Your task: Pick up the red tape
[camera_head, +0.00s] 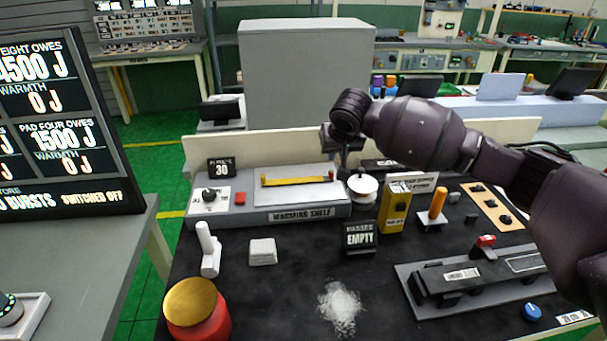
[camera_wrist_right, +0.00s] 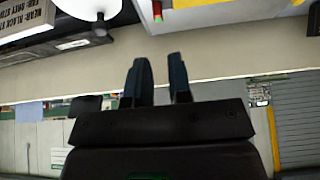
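I cannot make out a clear piece of red tape in either view. My right gripper (camera_head: 344,157) hangs over the back of the bench, near the white round lidded thing (camera_head: 362,186). In the right wrist view its two dark fingers (camera_wrist_right: 158,80) stand apart with nothing between them. My left gripper is not in view.
The warming shelf (camera_head: 300,201) carries a yellow bar (camera_head: 295,181). A yellow box (camera_head: 394,212), a sign reading EMPTY (camera_head: 360,238) and an orange post (camera_head: 438,203) stand close together. White grains (camera_head: 341,306) lie on the black mat (camera_head: 275,300). A display board (camera_head: 60,190) stands at left.

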